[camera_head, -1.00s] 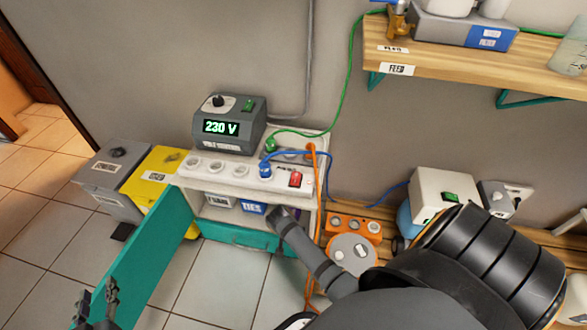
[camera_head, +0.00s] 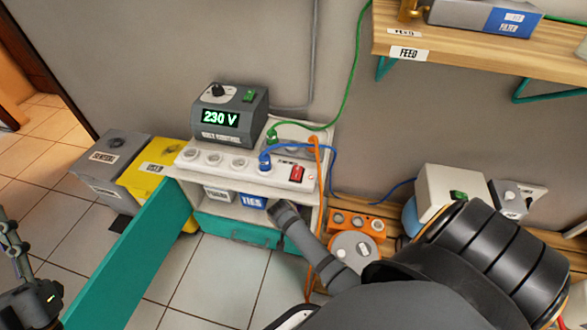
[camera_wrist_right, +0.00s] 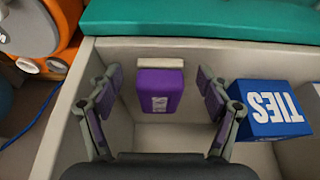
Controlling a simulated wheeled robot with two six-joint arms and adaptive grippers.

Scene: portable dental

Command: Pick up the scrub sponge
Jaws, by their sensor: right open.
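The scrub sponge (camera_wrist_right: 158,92), a purple block with a cream layer along one edge and a small white label, is in the cabinet compartment in the right wrist view. My right gripper (camera_wrist_right: 161,82) is open, one finger to each side of the sponge, with visible gaps on both sides. In the head view my right arm reaches into the cabinet's open shelf, and the sponge cannot be made out there. My left gripper (camera_head: 8,232) is at the left picture edge, partly cut off, away from the cabinet; its opening is unclear.
A blue TIES box (camera_wrist_right: 268,110) stands close beside my right gripper's right finger. The compartment wall (camera_wrist_right: 87,75) is close on the left. The cabinet's teal door (camera_head: 125,260) hangs open. Cables run down the cabinet's right side.

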